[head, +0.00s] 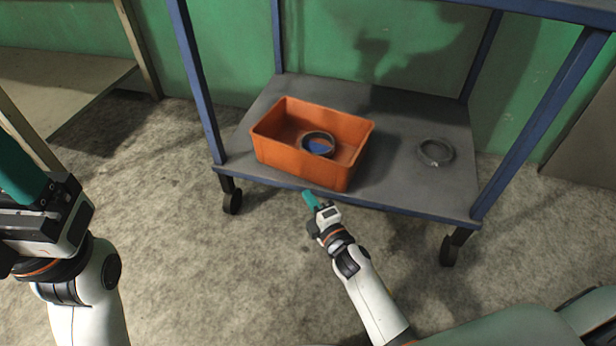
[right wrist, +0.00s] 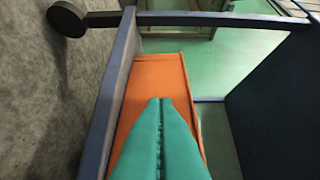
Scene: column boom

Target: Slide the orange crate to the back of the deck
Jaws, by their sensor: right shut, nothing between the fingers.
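The orange crate (head: 300,160) sits upright on the grey lower deck (head: 400,185) of a blue-framed cart, close to the deck's front edge. A round dark container with blue inside (head: 318,144) lies in the crate. My right gripper (head: 309,198) is shut and empty, low in front of the crate's front wall. In the right wrist view its teal fingers (right wrist: 162,104) are closed together and overlap the orange crate (right wrist: 150,75); I cannot tell whether they touch it. My left gripper (head: 15,170) is at the left edge, its fingertips partly cut off.
A grey ring-shaped coil (head: 435,152) lies on the deck right of the crate. Blue posts (head: 197,85) stand at the deck's corners, with an upper shelf above. Bare deck shows behind the crate, before the green wall (head: 235,45).

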